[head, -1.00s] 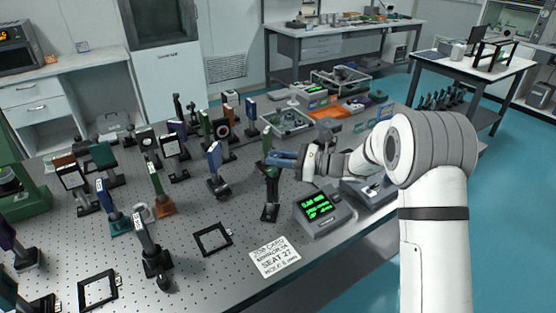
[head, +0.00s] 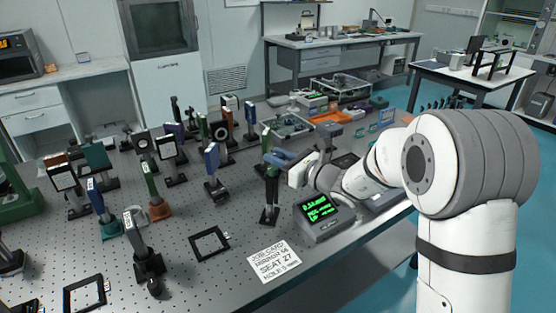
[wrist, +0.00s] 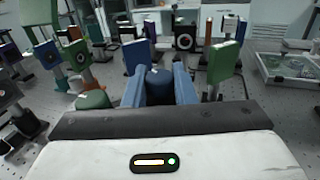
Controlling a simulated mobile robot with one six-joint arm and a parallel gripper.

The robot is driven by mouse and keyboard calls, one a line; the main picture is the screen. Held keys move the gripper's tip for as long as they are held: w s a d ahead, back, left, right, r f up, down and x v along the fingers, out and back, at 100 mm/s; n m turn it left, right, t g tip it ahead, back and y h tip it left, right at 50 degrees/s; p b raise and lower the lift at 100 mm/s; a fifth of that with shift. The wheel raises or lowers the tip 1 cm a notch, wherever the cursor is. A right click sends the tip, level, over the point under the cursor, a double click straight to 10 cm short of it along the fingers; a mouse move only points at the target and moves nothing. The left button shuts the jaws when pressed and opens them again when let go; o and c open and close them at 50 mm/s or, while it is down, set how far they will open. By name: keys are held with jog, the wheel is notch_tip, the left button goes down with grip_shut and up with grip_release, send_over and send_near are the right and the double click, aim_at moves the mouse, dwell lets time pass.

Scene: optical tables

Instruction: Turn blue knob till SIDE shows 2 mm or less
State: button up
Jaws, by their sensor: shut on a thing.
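My gripper (head: 276,157) has blue fingers and reaches from the right to the top of a dark post mount (head: 270,190) with a green upper part. In the head view the fingers hide the knob. A grey readout box (head: 322,232) stands just right of the mount. Its screen (head: 320,209) shows green lines of text, too small for me to read the SIDE value surely.
A white job card (head: 274,262) lies in front of the readout, and an empty black frame (head: 209,243) lies left of it. Several optic mounts, one with a blue plate (head: 212,160), crowd the table to the left. A glass-sided tray (head: 288,126) sits behind.

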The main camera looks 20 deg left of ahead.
jog(key=shift+r, duration=0.1)
jog(key=o, duration=0.9)
jog(key=shift+o, duration=0.2)
jog(key=v, duration=0.7)
jog(key=shift+d+b, duration=0.35)
jog(key=shift+b, duration=0.1)
jog(key=shift+s, duration=0.1)
